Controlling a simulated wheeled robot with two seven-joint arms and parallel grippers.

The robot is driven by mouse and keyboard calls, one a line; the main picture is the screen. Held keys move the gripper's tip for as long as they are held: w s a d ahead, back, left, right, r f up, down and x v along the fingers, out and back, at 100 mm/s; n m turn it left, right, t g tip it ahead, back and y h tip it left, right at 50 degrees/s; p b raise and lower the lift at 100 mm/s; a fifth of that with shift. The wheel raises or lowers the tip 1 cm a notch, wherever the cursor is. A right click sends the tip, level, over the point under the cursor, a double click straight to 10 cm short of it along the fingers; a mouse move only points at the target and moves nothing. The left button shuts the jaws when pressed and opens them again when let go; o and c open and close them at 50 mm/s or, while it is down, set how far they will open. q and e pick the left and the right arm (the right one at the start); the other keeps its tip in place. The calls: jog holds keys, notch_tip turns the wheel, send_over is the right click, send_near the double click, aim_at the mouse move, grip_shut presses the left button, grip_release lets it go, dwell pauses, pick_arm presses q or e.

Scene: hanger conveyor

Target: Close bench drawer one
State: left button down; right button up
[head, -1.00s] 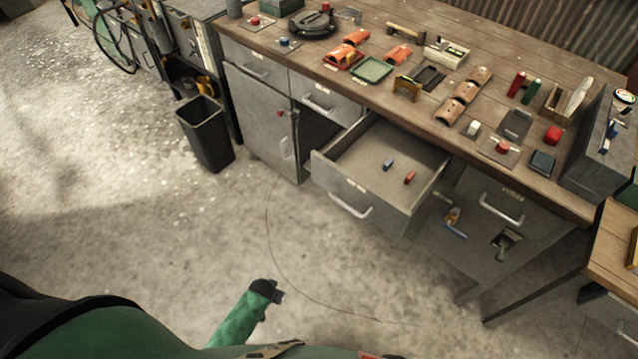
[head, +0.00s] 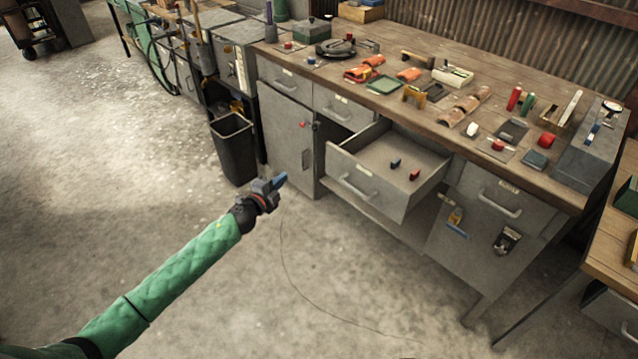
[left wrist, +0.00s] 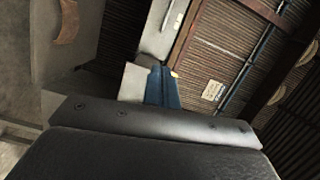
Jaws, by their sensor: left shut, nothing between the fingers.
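The bench has several grey drawers with bar handles. One drawer (head: 372,190) stands pulled well out under the middle of the bench top, with a small blue item (head: 395,163) and a small red item (head: 414,175) inside. Other drawer fronts, at the left (head: 286,78), beside it (head: 343,107) and at the right (head: 503,194), look shut. I cannot read which drawer is numbered one. My left gripper (head: 279,181) is shut and empty, in the air left of the open drawer and apart from it. Its blue fingers also show in the left wrist view (left wrist: 162,86). My right gripper is not in view.
The wooden bench top (head: 440,115) carries several small items, trays and curved orange pieces. A black bin (head: 234,150) stands left of the bench. A wooden table (head: 618,245) is at the right edge. The concrete floor before the drawer is clear except for a thin cable.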

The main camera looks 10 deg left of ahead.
pick_arm(q)
jog(key=s+d+r+m+g+h, duration=0.1)
jog(key=s+d+m+g+h, duration=0.1)
jog(key=s+d+m+h, duration=0.15)
jog(key=p, duration=0.3)
send_near(331, 162)
jog(key=shift+m+h, duration=0.35)
jog(key=shift+m, duration=0.1)
jog(key=x, duration=0.5)
jog(key=shift+w+f, duration=0.1)
jog(key=shift+w, duration=0.2)
jog(key=shift+w+d+f, duration=0.1)
jog(key=shift+w+d, duration=0.35)
jog(key=shift+w, duration=0.05)
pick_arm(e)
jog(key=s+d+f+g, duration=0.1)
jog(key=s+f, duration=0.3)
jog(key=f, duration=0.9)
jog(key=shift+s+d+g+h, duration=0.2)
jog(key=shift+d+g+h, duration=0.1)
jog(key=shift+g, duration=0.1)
